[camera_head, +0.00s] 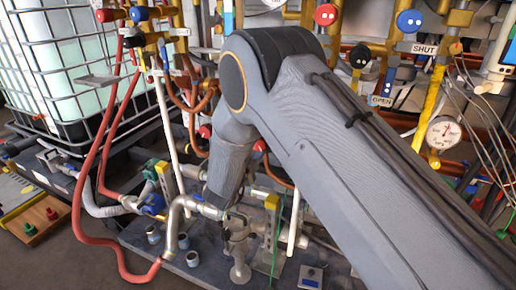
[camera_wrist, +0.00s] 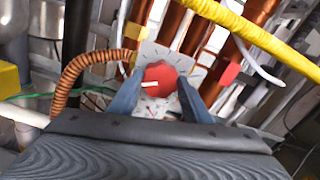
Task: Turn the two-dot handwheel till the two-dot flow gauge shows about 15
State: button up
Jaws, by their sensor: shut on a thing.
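My gripper (camera_wrist: 160,86) shows in the wrist view with one blue finger on each side of a red round knob (camera_wrist: 166,74) and is shut on it. The knob has a white pointer mark turned to the left. A pale plate with dark tick marks (camera_wrist: 147,50) lies behind it. No dots can be made out, so I cannot tell whether this is the two-dot handwheel. In the head view my arm hides the gripper and knob. A white round gauge (camera_head: 443,132) stands at the right; its reading and any dots are too small to tell.
Orange-brown ribbed hose (camera_wrist: 82,72), a yellow pipe (camera_wrist: 250,32) and a red block (camera_wrist: 229,73) lie close around my gripper. In the head view, red hose (camera_head: 84,190) hangs at left before a caged white tank (camera_head: 60,55). OPEN (camera_head: 381,101) and SHUT (camera_head: 424,49) tags hang at right.

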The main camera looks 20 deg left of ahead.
jog(key=shift+m, duration=0.6)
jog(key=o, duration=1.1)
jog(key=shift+c, duration=0.2)
jog(key=s, duration=0.8)
jog(key=shift+a, duration=0.35)
